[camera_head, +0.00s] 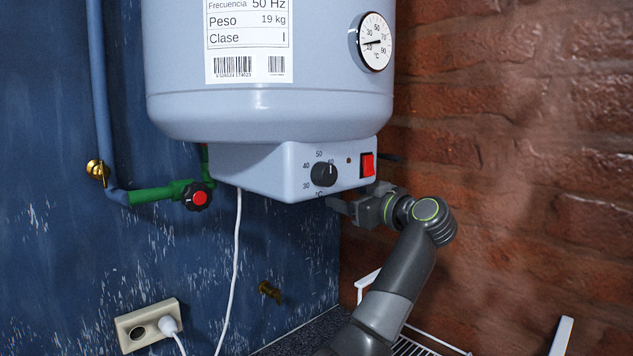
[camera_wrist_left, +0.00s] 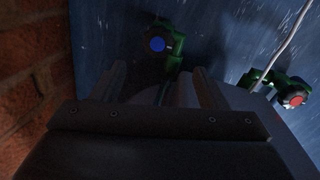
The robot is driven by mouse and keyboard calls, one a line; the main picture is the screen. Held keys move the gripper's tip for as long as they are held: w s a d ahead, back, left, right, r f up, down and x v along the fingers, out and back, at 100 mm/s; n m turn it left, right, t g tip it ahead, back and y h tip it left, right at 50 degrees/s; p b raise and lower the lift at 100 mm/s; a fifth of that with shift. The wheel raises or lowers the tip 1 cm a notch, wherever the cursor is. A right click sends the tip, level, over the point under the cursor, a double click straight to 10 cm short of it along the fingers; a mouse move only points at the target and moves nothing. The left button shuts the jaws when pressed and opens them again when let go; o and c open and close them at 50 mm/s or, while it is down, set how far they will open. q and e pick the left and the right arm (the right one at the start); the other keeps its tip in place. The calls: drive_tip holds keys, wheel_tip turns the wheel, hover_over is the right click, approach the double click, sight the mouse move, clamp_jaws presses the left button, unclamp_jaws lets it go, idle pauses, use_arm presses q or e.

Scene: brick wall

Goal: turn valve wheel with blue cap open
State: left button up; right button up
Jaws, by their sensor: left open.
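The valve wheel with the blue cap (camera_wrist_left: 158,44) shows in the left wrist view, dark-rimmed on a green valve body. It is hidden behind the heater in the head view. My left gripper (camera_head: 348,205) is at the underside of the heater's control box, near its right side. In the left wrist view my left gripper (camera_wrist_left: 158,82) is open, its two fingers apart and pointing toward the blue-capped wheel. The wheel lies beyond the fingertips, and I see no contact. My right gripper is not in view.
A second valve wheel with a red cap (camera_head: 199,198) sits on a green pipe; it also shows in the left wrist view (camera_wrist_left: 293,99). The heater (camera_head: 270,115) hangs above my gripper. A white cable (camera_head: 231,275) runs down the blue wall. A brick wall (camera_head: 520,160) stands right.

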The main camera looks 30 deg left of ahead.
use_arm(q)
drive_tip(key=p+x, duration=0.4)
drive_tip(key=x, duration=0.8)
drive_tip(key=shift+w, duration=0.2)
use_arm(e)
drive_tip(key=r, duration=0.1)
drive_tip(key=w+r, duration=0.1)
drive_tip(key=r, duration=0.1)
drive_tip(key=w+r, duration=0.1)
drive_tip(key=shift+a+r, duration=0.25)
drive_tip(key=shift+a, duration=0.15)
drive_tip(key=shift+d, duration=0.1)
use_arm(q)
drive_tip(key=c, duration=1)
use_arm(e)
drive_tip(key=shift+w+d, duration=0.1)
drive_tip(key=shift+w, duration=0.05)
